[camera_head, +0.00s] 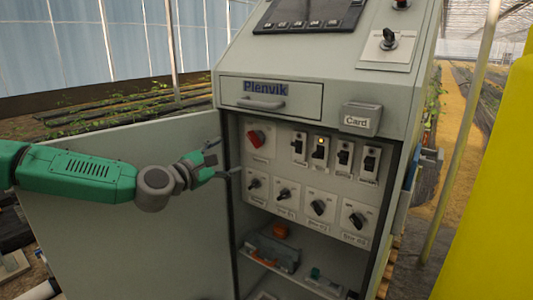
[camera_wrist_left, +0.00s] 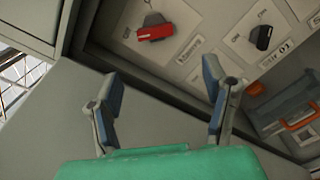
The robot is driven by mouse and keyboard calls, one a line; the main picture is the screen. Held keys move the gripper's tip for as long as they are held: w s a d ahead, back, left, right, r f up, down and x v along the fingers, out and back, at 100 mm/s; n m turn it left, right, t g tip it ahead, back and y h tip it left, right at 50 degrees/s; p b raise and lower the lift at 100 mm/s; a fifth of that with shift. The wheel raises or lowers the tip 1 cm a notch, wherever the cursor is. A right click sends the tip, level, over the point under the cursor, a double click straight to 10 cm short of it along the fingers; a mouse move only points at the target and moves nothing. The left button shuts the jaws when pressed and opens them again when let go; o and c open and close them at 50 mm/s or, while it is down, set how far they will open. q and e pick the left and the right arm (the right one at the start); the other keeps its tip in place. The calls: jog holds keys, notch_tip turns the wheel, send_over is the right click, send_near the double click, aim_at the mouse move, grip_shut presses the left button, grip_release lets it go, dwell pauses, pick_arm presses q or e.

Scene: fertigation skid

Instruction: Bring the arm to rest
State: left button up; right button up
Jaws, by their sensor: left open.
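My left arm, green and grey, comes in from the left in the head view. Its gripper (camera_head: 217,160) is open and empty in front of the left edge of the cabinet (camera_head: 227,130). In the left wrist view the two fingers of the left gripper (camera_wrist_left: 165,95) stand wide apart with nothing between them. The red rotary switch (camera_head: 256,137) is just right of the gripper in the head view; it also shows beyond the fingers in the left wrist view (camera_wrist_left: 156,33). My right gripper is not in view.
The open cabinet door (camera_head: 120,230) lies behind and below my left arm. Inside are breakers (camera_head: 320,150), several black rotary knobs (camera_head: 318,207) and a lower shelf. A drawer (camera_head: 270,98) and a card holder (camera_head: 361,118) are above. A yellow surface (camera_head: 490,200) fills the right edge.

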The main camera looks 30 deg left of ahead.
pick_arm(q)
jog(key=s+d+f+m+g+h, duration=0.1)
jog(key=s+d+f+m+g, duration=0.4)
jog(key=d+f, duration=0.4)
jog(key=s+d+f+m+g+h, duration=0.25)
jog(key=d+f+m, duration=0.4)
jog(key=f, duration=0.35)
jog(key=s+d+f+m+g+y+p, duration=0.15)
jog(key=s+d+f+m+g, duration=0.3)
jog(key=s+f, duration=0.45)
jog(key=s+a+f+m+g+y, duration=0.1)
jog(key=s+f+m, duration=0.1)
jog(key=s, duration=0.5)
jog(key=s+a+f+m+g+y, duration=0.1)
jog(key=s+f+m+g, duration=0.1)
jog(key=s+m, duration=0.3)
jog(key=s+a+f+m+g+y, duration=0.1)
jog(key=s+a+f+m+g, duration=0.1)
jog(key=s, duration=0.6)
jog(key=shift+s+f+m+y+p, duration=0.35)
jog(key=shift+f+m, duration=0.25)
jog(key=shift+m, duration=0.3)
jog(key=shift+w+d, duration=0.1)
